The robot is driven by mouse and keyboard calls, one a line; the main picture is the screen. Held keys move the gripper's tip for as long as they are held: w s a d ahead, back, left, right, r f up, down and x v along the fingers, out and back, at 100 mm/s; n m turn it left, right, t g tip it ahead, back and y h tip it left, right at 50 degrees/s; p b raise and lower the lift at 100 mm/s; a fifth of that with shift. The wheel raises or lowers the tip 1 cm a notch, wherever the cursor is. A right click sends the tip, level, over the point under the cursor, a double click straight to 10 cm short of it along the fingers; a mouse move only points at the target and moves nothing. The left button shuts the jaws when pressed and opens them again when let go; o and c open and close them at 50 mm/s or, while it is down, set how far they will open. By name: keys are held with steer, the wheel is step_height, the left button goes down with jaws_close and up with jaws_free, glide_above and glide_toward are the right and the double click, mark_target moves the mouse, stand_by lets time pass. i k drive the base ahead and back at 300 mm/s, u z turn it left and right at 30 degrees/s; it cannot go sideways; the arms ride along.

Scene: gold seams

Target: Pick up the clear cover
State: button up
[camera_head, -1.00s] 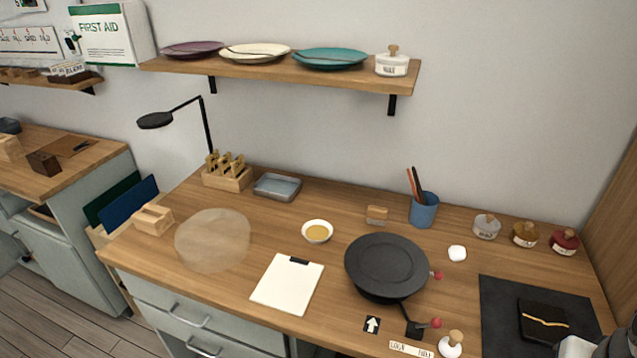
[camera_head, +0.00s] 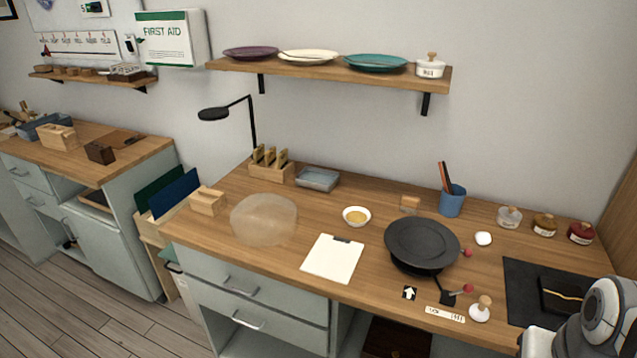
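The clear cover (camera_head: 264,218) is a translucent, faintly tan dome on the left part of the wooden workbench (camera_head: 285,257). Part of my arm shows at the lower right edge, over the bench's right end. My gripper's fingers are not in view. Nothing is seen touching the cover.
A wooden block holder (camera_head: 207,201) stands left of the cover. A small bowl (camera_head: 357,216) and a black round turntable (camera_head: 421,243) are to its right. A black lamp (camera_head: 214,114) and a wall shelf (camera_head: 330,72) with plates are above. Floor is clear at lower left.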

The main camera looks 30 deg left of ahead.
mark_target(260, 220)
steer(key=u, duration=2.95)
steer(key=k, duration=0.95)
steer(key=z, duration=1.05)
steer(key=i, duration=1)
steer(key=z, duration=0.05)
steer(key=k, duration=0.5)
steer(key=u, duration=0.35)
